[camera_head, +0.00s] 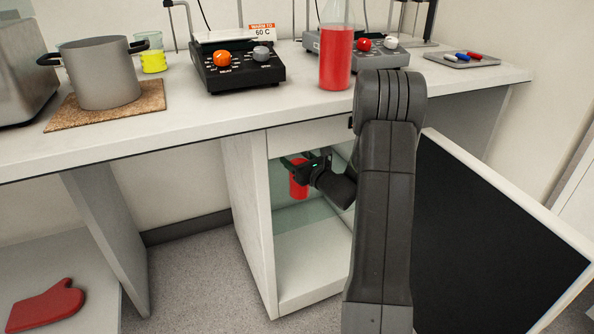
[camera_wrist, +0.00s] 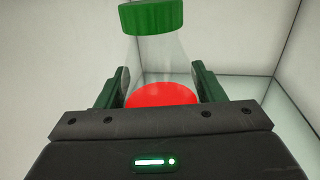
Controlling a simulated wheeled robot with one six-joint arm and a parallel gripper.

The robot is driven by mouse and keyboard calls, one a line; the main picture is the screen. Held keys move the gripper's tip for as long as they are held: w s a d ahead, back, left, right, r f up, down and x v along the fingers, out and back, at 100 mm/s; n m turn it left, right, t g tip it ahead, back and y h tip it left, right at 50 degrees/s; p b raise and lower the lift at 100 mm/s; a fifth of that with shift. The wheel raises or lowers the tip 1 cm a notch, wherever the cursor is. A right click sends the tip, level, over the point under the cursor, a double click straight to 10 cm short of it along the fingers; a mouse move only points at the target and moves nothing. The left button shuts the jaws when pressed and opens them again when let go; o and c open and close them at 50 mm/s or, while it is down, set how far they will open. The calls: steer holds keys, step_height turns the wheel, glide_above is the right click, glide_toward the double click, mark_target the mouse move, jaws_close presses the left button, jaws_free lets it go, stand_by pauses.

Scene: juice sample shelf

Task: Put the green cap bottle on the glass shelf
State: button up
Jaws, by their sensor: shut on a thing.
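The green cap bottle (camera_wrist: 152,17) holds red liquid and shows upright between the two green fingers of my gripper (camera_wrist: 160,88) in the wrist view. In the head view the red part of the bottle (camera_head: 298,180) shows inside the open cabinet under the counter, with my gripper (camera_head: 304,162) shut around it. The glass shelf (camera_head: 297,215) is a pale greenish pane inside that cabinet, below the bottle. I cannot tell whether the bottle's base touches the glass. The bottle's lower part is hidden by my gripper in the wrist view.
The cabinet's side wall (camera_head: 248,215) is close to the left of my gripper, and its open door (camera_head: 490,240) stands at right. On the counter (camera_head: 190,118) are a pot (camera_head: 98,75), two stirrer devices and a flask of red liquid (camera_head: 336,58). A red mitt (camera_head: 47,305) lies low at left.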

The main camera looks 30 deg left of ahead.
steer(key=shift+f+b, duration=0.85)
steer(key=shift+f, duration=0.85)
steer(key=shift+f, duration=0.2)
steer(key=o, duration=1.6)
steer(key=shift+c, duration=0.2)
steer(key=shift+r, duration=0.15)
steer(key=shift+s+d, duration=0.1)
steer(key=shift+d, duration=0.15)
steer(key=p+v, duration=0.2)
steer(key=v, duration=0.9)
steer(key=shift+s+d+p, duration=0.15)
steer(key=shift+d+p, duration=0.05)
steer(key=shift+p, duration=0.1)
